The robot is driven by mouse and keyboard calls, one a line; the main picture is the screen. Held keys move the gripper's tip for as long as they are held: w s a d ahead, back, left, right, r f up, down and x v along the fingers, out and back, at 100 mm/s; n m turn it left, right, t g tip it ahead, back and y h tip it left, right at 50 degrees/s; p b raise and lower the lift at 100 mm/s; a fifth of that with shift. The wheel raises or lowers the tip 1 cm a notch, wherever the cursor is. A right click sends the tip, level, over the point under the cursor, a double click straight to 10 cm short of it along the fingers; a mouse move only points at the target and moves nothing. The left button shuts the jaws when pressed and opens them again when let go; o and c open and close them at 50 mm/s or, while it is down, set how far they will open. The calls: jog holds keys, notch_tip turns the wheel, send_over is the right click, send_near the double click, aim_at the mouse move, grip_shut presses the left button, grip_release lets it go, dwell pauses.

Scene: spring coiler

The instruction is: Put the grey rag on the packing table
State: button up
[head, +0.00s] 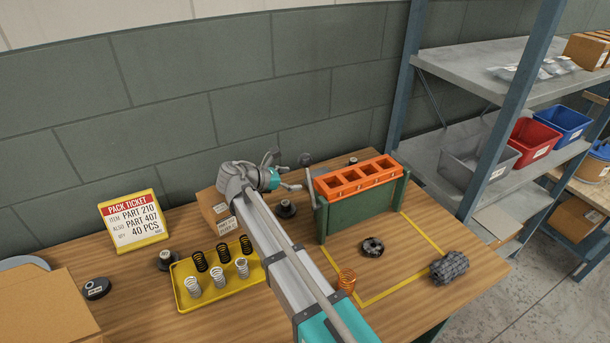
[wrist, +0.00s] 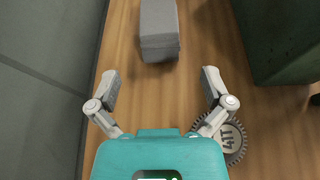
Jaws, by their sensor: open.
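A grey block with layered edges, like folded cloth, (wrist: 159,32) lies on the wooden bench top ahead of my gripper in the wrist view. In the head view I cannot make it out clearly; the green stand hides that area. My gripper (head: 281,172) is open and empty beside the wall; its spread fingers (wrist: 160,78) show short of the grey block, not touching it. A dark grey mottled bundle (head: 449,266) lies at the bench's right end. The wooden bench (head: 405,306) carries a pack ticket (head: 133,221); another wooden table (head: 598,193) stands at the far right.
The green stand with an orange slotted top (head: 357,178) is right of my gripper. A black disc (wrist: 232,140) lies by the right finger. A yellow tray of springs (head: 218,281), an orange spring (head: 347,280) and a black ring (head: 373,247) are nearby. Shelving (head: 486,82) stands right.

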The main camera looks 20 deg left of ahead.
jog(key=shift+p+v, duration=0.4)
jog(key=shift+v, duration=1.15)
